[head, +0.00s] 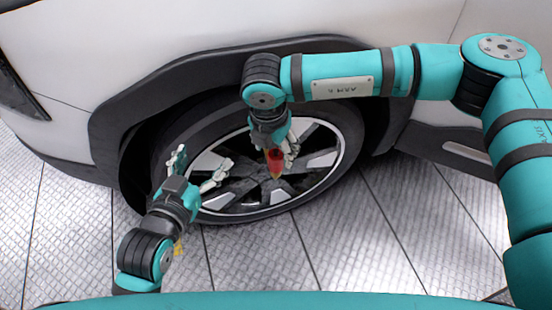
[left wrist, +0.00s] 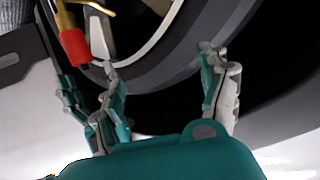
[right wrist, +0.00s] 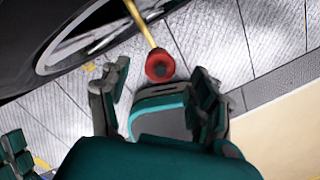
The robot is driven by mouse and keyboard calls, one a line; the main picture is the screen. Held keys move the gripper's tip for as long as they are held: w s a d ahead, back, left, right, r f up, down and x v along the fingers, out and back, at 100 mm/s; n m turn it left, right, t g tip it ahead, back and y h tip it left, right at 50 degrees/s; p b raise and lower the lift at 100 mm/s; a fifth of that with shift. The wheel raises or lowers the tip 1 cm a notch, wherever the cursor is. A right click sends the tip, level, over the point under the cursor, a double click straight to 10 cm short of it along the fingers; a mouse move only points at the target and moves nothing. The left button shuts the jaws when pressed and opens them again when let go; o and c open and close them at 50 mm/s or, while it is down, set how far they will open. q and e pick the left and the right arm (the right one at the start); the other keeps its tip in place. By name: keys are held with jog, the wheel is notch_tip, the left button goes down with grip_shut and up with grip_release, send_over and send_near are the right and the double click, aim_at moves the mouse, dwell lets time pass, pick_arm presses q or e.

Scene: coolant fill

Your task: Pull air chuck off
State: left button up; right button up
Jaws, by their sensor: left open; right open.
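The air chuck has a red body (head: 275,160) and a brass stem, and shows in front of the wheel (head: 330,160). My right gripper (head: 278,148) is at the chuck with its fingers apart. In the right wrist view the red end (right wrist: 159,66) lies between the open fingertips, and the brass stem points away; contact is unclear. The chuck (left wrist: 75,46) also shows at the upper left of the left wrist view. My left gripper (head: 201,168) is open and empty, left of the chuck near the tyre. I cannot tell whether the chuck is on the valve, which is hidden.
The white car body (head: 180,40) and its dark wheel arch (head: 150,90) overhang the wheel. The tiled floor (head: 330,260) is clear in front. My two grippers are close together at the wheel.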

aim_at(275, 155)
jog(key=f, duration=0.4)
jog(key=shift+w+d+b, duration=0.15)
jog(key=shift+w+b, duration=0.15)
jog(key=shift+b, duration=0.05)
pick_arm(q)
jog(key=shift+w+d+r+t+h, duration=0.2)
jog(key=shift+r+t, duration=0.3)
jog(key=shift+r, duration=0.25)
jog(key=shift+w+d+r+t+h, duration=0.2)
jog(key=shift+r+t, duration=0.3)
jog(key=shift+r, duration=0.3)
jog(key=shift+w+d+r+t+h, duration=0.1)
jog(key=shift+w+r+t, duration=0.1)
jog(key=shift+r+t, duration=0.45)
pick_arm(e)
jog(key=shift+f, duration=0.55)
pick_arm(q)
jog(key=shift+r, duration=0.1)
pick_arm(e)
jog(key=c, duration=1.2)
jog(key=o, duration=0.5)
jog(key=shift+c, duration=0.2)
jog(key=shift+w, duration=0.1)
jog(key=shift+c, duration=1.3)
pick_arm(q)
jog(key=shift+g, duration=0.25)
pick_arm(e)
jog(key=shift+r, duration=0.25)
